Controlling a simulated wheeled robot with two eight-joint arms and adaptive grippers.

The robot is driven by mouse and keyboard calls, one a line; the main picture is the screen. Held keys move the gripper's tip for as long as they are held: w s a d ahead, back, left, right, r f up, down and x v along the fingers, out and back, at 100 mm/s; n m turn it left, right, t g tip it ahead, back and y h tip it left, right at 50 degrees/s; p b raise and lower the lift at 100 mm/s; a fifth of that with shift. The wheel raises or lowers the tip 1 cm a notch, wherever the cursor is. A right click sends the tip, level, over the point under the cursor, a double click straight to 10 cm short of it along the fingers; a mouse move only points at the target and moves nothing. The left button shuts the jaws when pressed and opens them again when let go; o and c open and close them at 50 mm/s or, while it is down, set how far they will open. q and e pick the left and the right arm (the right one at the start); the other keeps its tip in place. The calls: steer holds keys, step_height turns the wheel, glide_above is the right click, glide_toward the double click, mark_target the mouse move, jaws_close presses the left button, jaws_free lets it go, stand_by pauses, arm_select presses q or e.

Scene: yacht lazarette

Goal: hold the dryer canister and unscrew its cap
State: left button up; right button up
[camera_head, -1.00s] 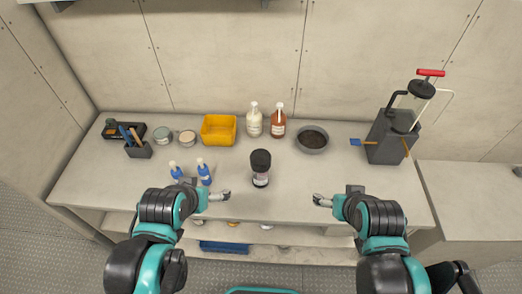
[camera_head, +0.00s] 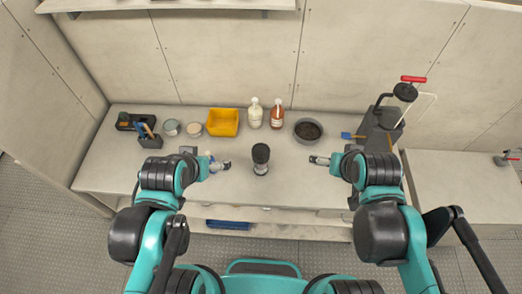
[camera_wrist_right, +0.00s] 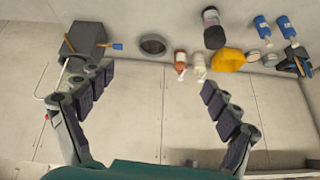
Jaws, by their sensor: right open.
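The dryer canister (camera_head: 261,165), with a black cap (camera_head: 261,152) on top, stands upright near the middle of the counter. It also shows at the top of the right wrist view (camera_wrist_right: 213,30). My left gripper (camera_head: 228,164) is just left of the canister, apart from it; its jaws are too small to judge. My right gripper (camera_head: 314,160) is to the right of the canister, with a gap between them. In the right wrist view its two fingers are spread wide with nothing between them.
Behind the canister are a yellow bin (camera_head: 223,122), a white bottle (camera_head: 254,116), a brown bottle (camera_head: 277,116) and a dark-filled bowl (camera_head: 308,130). A grey box with a red-handled pump (camera_head: 379,130) stands at right. Blue bottles (camera_wrist_right: 264,27) are mostly hidden behind my left arm in the head view.

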steer(key=w+a+f+m+g+b, duration=0.25)
steer(key=w+a+m, duration=0.2)
steer(key=w, duration=0.35)
steer(key=m+g+b, duration=0.4)
steer(key=m+b, duration=0.3)
steer(key=m, duration=0.4)
glide_above(261, 150)
steer(key=shift+n, duration=0.25)
step_height(261, 150, down, 20)
steer(key=shift+a+f, duration=0.1)
steer(key=shift+f, duration=0.25)
steer(key=shift+f+b, duration=2.35)
steer(key=shift+f, duration=1.75)
